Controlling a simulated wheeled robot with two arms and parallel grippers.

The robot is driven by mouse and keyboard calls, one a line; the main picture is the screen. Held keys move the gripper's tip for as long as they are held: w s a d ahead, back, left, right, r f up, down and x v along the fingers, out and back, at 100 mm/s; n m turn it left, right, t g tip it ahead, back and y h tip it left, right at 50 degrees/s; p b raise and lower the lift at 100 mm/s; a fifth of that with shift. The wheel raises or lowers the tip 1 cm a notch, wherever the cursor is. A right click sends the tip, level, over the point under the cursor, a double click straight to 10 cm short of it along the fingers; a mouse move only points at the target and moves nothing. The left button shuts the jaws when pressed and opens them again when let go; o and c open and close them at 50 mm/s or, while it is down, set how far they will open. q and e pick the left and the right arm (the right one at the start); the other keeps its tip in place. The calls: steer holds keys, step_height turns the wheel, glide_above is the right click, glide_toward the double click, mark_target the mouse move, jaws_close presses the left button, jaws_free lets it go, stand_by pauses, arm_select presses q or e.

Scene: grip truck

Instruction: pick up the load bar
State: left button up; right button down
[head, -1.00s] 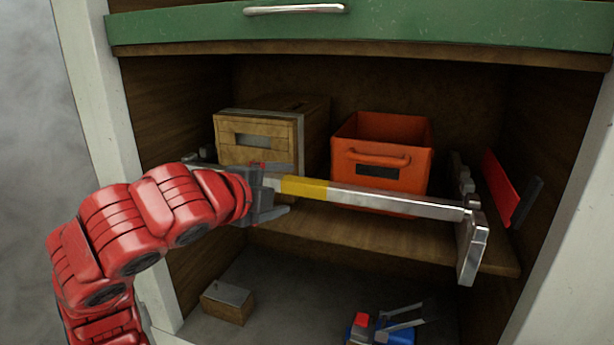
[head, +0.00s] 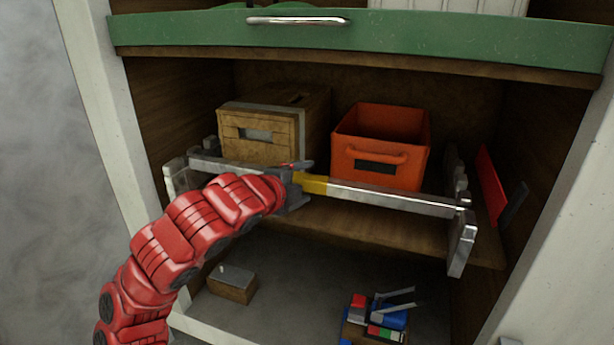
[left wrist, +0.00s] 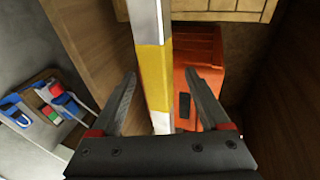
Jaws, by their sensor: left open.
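The load bar (head: 400,199) is a long silver bar with a yellow band. It lies across the front of the shelf, its ends at metal brackets on the left and right. My left gripper (head: 299,183) is at the yellow band and hides part of it. In the left wrist view the open fingers (left wrist: 160,80) stand on either side of the bar (left wrist: 155,70), with a gap on each side. My right gripper is not in view.
A wooden box (head: 258,140) and an orange bin (head: 372,165) stand on the shelf (head: 350,228) behind the bar. Below are a small wooden block (head: 232,287) and a blue-and-red item (head: 385,318). A green drawer front (head: 400,40) is above. Cabinet walls flank both sides.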

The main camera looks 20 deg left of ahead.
arm_select(q)
jaws_close()
stand_by(0.3)
stand_by(1.1)
